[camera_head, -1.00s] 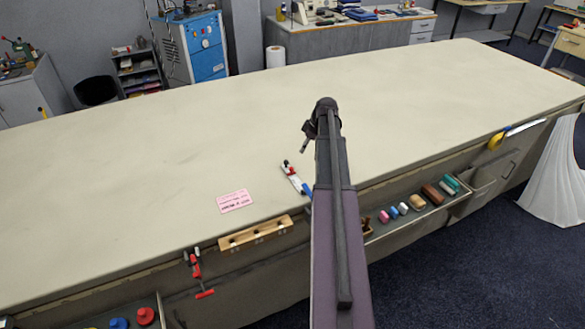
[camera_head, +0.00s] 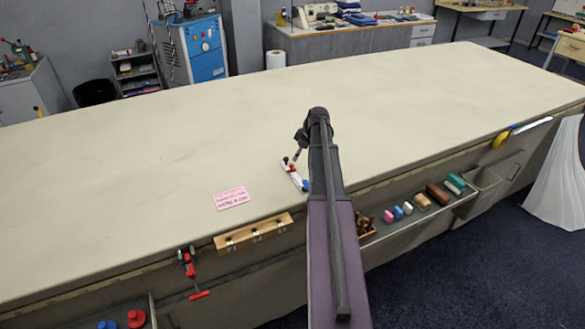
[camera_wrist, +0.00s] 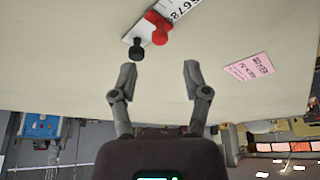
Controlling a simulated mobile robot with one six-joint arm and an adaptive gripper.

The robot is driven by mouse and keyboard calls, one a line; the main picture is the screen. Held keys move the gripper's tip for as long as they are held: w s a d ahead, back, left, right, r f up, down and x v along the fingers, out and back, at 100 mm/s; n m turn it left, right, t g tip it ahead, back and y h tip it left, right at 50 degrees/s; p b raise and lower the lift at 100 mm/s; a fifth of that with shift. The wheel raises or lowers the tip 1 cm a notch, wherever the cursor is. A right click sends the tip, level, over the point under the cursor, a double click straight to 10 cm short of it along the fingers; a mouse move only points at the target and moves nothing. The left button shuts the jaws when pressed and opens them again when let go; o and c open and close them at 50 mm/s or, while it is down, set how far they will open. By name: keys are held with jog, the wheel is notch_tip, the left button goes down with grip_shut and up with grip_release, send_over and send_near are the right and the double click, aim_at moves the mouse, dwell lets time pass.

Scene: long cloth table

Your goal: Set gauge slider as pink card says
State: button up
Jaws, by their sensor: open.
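The pink card (camera_head: 231,198) lies flat on the cloth table and bears dark printed lines too small to read; it also shows in the wrist view (camera_wrist: 250,67). The gauge (camera_head: 295,175) is a white strip with a red part, a dark knob and a blue end, lying right of the card. In the wrist view the gauge (camera_wrist: 183,10) shows printed numbers, a red piece (camera_wrist: 158,26) and a black knob (camera_wrist: 136,49). My gripper (camera_wrist: 158,78) is open and empty, with the knob just beyond its fingertips.
A wooden block with holes (camera_head: 254,234) and a red clamp (camera_head: 190,270) are at the table's front edge. A tray of coloured blocks (camera_head: 432,207) hangs below the edge at right. The table top (camera_head: 420,110) beyond is clear.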

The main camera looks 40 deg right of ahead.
aim_at(292, 165)
jog(key=shift+b+x, duration=2.25)
jog(key=shift+x, duration=0.55)
grip_shut()
